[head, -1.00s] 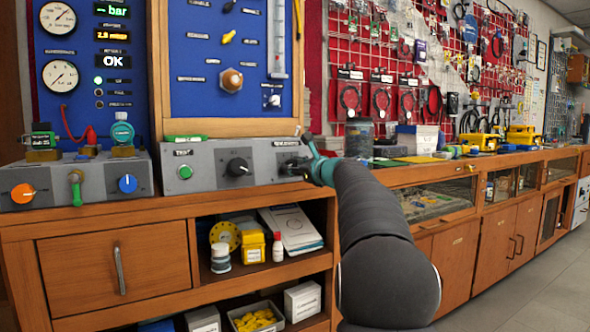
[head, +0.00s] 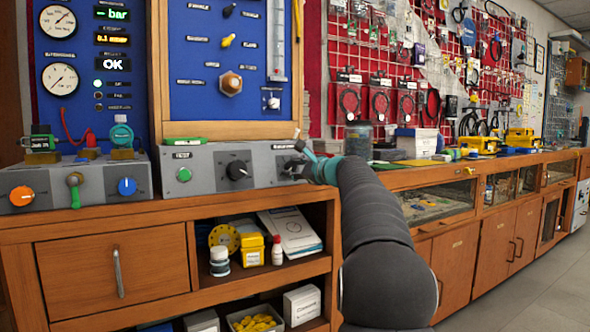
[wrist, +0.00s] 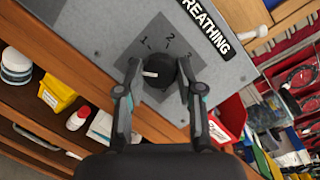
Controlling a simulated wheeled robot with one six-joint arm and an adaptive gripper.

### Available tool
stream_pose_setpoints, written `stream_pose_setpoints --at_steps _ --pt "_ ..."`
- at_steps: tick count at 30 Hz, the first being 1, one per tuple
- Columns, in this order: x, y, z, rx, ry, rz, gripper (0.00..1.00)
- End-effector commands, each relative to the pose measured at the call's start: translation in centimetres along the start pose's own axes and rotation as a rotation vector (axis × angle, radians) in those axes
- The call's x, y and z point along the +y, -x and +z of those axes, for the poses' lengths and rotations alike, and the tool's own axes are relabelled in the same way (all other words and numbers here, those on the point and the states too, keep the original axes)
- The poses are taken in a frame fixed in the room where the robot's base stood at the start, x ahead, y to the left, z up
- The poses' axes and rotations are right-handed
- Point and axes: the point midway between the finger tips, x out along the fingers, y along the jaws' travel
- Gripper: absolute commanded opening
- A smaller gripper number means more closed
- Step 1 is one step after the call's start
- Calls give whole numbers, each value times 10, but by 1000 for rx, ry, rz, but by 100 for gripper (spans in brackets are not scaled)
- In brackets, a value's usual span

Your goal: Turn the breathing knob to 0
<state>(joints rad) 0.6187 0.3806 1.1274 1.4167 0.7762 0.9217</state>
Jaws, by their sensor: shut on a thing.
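The breathing knob (wrist: 160,73) is a small black dial on a grey dial plate under the BREATHING label (wrist: 205,25) in the wrist view. Its white pointer mark faces left, toward the left finger. Several numerals show above and right of it, among them 1 and 2; no 0 is visible, and the left finger covers part of the scale. My gripper (wrist: 160,76) is shut on the knob, one finger on each side. In the head view my gripper (head: 300,168) is at the right end of the grey control box and largely hides the knob.
The grey box (head: 210,176) also carries a larger black knob (head: 238,170) and a green TEST button (head: 184,174). The blue panel (head: 195,55) rises behind it. A shelf with bottles and boxes lies below. The floor at right is clear.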

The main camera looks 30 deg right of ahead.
Motion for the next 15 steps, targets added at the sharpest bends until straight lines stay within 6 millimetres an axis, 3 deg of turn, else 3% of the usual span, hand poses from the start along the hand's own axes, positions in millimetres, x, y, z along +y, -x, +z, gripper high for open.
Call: stream_pose_setpoints --at_steps 4,5,7,15 --pt "0 0 0 0 1 -1 2" --pt "0 0 0 0 1 -1 42" --pt "0 0 0 0 0 0 59" --pt "0 0 0 0 0 -1 62"
